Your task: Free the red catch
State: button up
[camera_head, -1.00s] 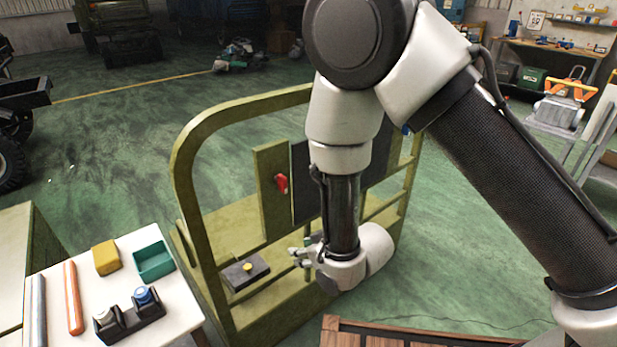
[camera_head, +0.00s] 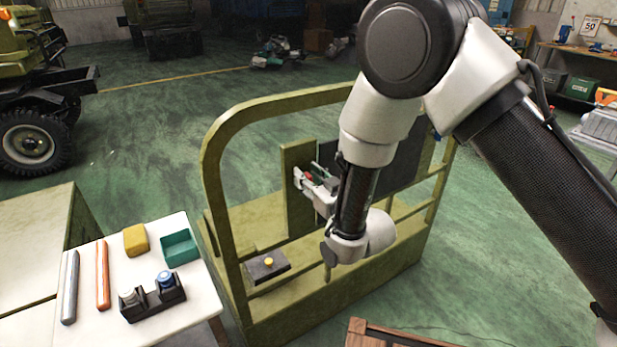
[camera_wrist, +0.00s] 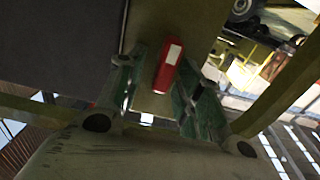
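The red catch (camera_wrist: 167,66) is a small red lever with a white patch, on an olive upright post (camera_head: 297,205) of the frame. In the wrist view it lies between my two fingertips, nearer the right finger, with a gap to the left finger. My gripper (camera_head: 307,178) is open at the post, its fingers on either side of the catch. In the head view only a bit of red shows behind the fingers. I cannot tell whether the right finger touches it.
A dark panel (camera_head: 395,165) adjoins the post. A dark box with a yellow button (camera_head: 269,262) sits on the frame's lower ledge. A white table (camera_head: 90,327) at left holds an orange bar, a grey bar, a yellow block, a teal tray and a black holder. A wooden crate edge (camera_head: 365,333) is at the bottom.

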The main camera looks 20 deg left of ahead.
jog(key=shift+w+a, duration=0.1)
grip_shut()
